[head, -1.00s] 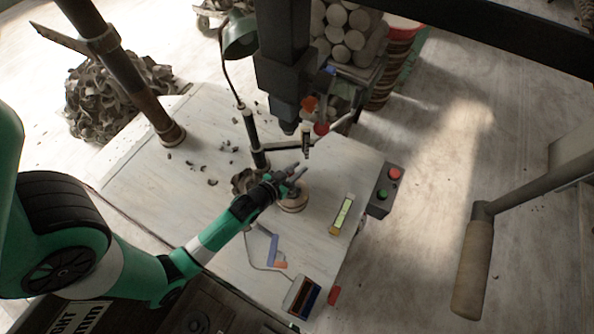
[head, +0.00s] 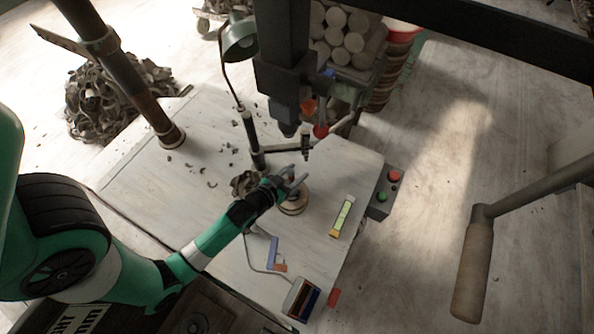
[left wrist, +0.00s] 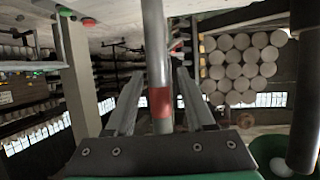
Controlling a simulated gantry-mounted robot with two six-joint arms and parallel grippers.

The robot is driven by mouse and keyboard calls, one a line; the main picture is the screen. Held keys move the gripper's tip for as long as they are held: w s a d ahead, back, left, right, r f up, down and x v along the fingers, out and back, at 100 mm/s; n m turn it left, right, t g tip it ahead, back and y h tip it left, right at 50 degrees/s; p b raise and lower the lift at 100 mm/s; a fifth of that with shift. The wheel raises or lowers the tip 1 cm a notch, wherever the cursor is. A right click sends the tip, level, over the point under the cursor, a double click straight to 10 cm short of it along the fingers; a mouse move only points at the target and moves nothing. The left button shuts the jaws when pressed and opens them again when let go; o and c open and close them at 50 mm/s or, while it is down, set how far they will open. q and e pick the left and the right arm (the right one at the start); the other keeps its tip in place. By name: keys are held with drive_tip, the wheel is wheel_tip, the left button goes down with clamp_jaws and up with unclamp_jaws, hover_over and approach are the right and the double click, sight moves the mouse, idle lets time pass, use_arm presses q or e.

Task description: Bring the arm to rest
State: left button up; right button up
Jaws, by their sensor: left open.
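My left gripper (head: 291,173) is at the end of the green and black left arm (head: 222,232), which reaches in from the left over the white worktable (head: 130,185). It is open, over or beside a small round beige piece (head: 293,205) that it partly covers. In the left wrist view the two fingers (left wrist: 158,75) are apart. A grey rod with a red band (left wrist: 160,102) shows between them; I cannot tell whether it touches them. My right gripper is not in view.
A dark upright press column (head: 284,80) and a thin jointed stand (head: 252,142) are close behind the gripper. A button box (head: 383,192), a yellow-green level (head: 342,216) and a small display device (head: 302,299) are to the right and front. Clay scraps lie on the table's left.

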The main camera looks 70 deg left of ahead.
use_arm(q)
drive_tip(key=v, duration=0.3)
idle(0.5)
